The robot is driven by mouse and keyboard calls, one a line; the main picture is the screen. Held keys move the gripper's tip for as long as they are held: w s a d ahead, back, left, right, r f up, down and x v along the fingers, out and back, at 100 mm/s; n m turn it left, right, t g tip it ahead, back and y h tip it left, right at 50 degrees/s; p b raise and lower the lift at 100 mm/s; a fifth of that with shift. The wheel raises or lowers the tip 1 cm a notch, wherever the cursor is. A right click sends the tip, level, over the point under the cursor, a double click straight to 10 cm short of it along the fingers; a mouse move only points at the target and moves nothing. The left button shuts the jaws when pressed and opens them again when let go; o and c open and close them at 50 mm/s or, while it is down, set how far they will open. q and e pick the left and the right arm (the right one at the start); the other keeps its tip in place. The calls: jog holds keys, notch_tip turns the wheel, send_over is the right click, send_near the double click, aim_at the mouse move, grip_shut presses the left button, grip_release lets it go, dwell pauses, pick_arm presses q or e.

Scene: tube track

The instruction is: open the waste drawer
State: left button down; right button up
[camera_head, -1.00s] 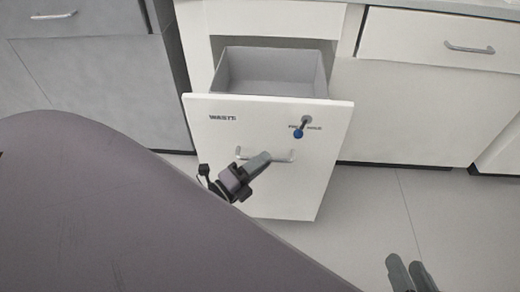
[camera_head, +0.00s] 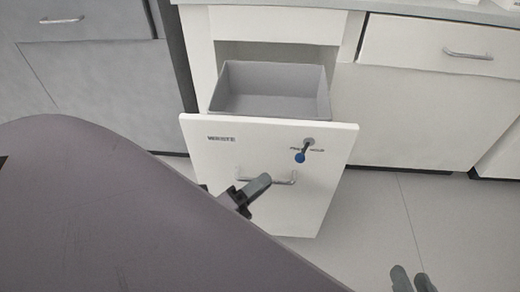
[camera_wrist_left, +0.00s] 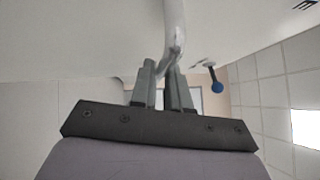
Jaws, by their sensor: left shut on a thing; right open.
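The white waste drawer (camera_head: 222,165) stands pulled out from its cabinet, with its grey inner bin (camera_head: 270,103) showing, empty. Its bar handle (camera_head: 285,182) is on the front panel. My left gripper (camera_head: 258,187) is shut on the handle; in the left wrist view its fingers (camera_wrist_left: 163,85) close around the handle bar (camera_wrist_left: 174,35). A blue-tipped lever (camera_head: 300,157) sticks out of the panel at upper right of the handle; it also shows in the left wrist view (camera_wrist_left: 215,86). My right gripper (camera_head: 413,281) is at the bottom right edge, open, its fingers partly cut off.
A closed white drawer with a handle (camera_head: 467,53) is to the right. A grey cabinet (camera_head: 90,80) is to the left. The tiled floor (camera_head: 385,210) right of the waste drawer is clear.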

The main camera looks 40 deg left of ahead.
pick_arm(q)
jog(key=shift+f, duration=0.1)
jog(key=c, duration=1.2)
grip_release()
jog(key=shift+o, duration=0.2)
jog(key=r+p+v, duration=0.1)
jog(key=v, duration=0.6)
jog(key=shift+f, duration=0.45)
pick_arm(e)
jog(key=shift+s+d+h, duration=0.25)
jog(key=shift+d+h, duration=0.05)
jog(key=shift+d, duration=0.05)
pick_arm(q)
jog(key=shift+s, duration=0.1)
